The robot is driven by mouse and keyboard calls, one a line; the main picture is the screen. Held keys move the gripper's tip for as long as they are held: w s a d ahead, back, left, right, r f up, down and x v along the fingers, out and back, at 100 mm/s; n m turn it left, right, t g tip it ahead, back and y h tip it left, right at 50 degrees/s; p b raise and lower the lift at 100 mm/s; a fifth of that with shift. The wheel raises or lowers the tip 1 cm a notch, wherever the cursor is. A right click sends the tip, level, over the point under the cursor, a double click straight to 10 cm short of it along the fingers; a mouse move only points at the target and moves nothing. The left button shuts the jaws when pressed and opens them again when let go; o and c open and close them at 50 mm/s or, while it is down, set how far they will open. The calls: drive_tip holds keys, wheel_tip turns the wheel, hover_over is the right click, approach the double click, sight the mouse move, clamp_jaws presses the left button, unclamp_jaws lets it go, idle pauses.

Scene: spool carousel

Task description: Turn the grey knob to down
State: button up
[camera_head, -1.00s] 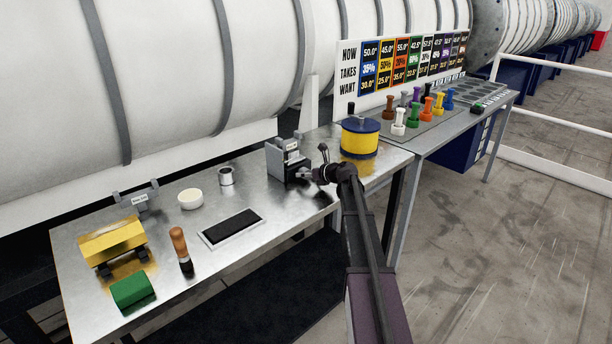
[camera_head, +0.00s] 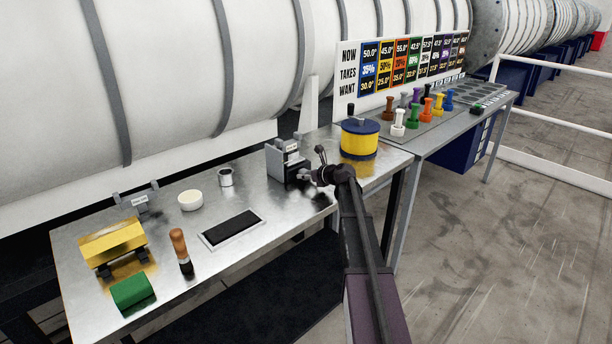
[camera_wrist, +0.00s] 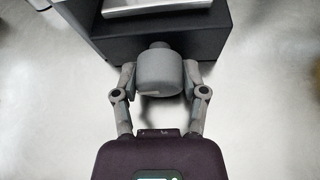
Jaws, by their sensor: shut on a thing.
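The grey knob (camera_wrist: 160,72) is a rounded cylinder on the dark face of a small box-shaped device (camera_wrist: 220,40) in the wrist view. My gripper (camera_wrist: 159,82) has its two fingers on the left and right sides of the knob and is shut on it. In the head view the grey device (camera_head: 282,160) stands on the steel table. My gripper (camera_head: 308,175) reaches its front right side there. The knob is too small in that view to make out, and which way it points cannot be told.
A yellow drum with a blue lid (camera_head: 360,138) stands close behind my wrist. The steel table (camera_head: 290,225) is clear in front of the device.

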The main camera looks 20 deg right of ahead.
drive_tip(key=shift+a+n+t+h, duration=0.1)
drive_tip(key=shift+n+t+h, duration=0.4)
drive_tip(key=shift+n+h, duration=0.8)
drive_tip(key=shift+n, duration=0.3)
drive_tip(key=o, duration=1.2)
drive_tip(key=shift+c, duration=0.2)
drive_tip(key=shift+y, duration=0.4)
